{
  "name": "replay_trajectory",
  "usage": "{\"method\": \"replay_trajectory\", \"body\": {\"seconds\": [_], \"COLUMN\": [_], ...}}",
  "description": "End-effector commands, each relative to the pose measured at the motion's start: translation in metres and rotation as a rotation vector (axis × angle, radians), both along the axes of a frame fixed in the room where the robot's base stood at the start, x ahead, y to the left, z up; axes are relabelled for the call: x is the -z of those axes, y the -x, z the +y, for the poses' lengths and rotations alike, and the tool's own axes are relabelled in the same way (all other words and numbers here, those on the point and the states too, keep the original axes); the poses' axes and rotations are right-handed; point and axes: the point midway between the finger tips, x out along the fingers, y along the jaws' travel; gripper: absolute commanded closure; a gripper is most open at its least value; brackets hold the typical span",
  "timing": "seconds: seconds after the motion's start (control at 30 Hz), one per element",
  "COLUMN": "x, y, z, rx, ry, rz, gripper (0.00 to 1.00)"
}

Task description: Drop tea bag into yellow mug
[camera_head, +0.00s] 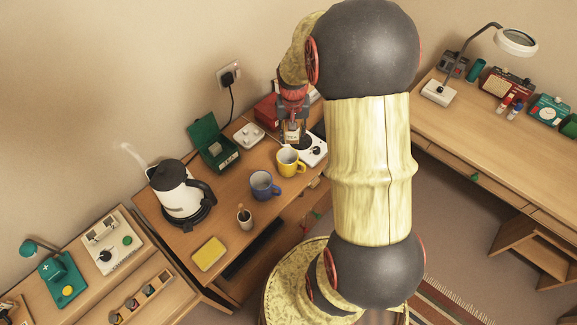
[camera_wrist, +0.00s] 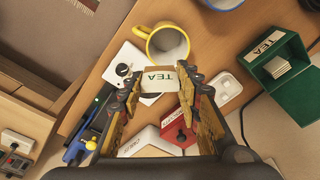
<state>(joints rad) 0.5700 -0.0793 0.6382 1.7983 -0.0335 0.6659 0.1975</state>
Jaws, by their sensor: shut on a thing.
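A small white tea bag packet marked TEA (camera_wrist: 160,79) is pinched between the fingertips of my gripper (camera_wrist: 163,92). In the head view the packet (camera_head: 292,136) hangs below my gripper (camera_head: 293,122), which points down. The yellow mug (camera_wrist: 150,43) stands upright, with its open mouth just beyond the packet in the wrist view. In the head view the yellow mug (camera_head: 290,164) is just in front of and below the packet. The packet appears above the desk and apart from the mug. I see nothing inside the mug.
A blue mug (camera_head: 264,185) stands left of the yellow one. An open green tea box (camera_head: 213,148), a kettle (camera_head: 178,192) and a white device with a black knob (camera_head: 312,150) share the desk. A red box (camera_wrist: 178,128) lies beneath my gripper.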

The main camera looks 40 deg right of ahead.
Motion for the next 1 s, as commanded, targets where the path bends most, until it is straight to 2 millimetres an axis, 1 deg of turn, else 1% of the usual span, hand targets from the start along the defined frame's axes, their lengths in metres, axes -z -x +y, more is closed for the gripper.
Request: {"method": "replay_trajectory", "body": {"seconds": [0.03,0.2,0.33,0.57,0.6,0.93,1.0], "x": [0.010,0.027,0.032,0.031,0.031,0.031,0.031], "y": [0.000,0.000,0.000,0.000,0.000,0.000,0.000], "z": [0.000,0.000,0.000,0.000,0.000,0.000,0.000], "rx": [0.000,0.000,-0.001,-0.001,-0.001,-0.001,-0.001], "ry": [-0.001,0.000,0.000,0.000,0.000,0.000,0.000], "rz": [0.001,0.000,0.000,0.000,0.000,0.000,0.000], "gripper": [0.73,0.73,0.73,0.73,0.65,0.46,0.45]}}
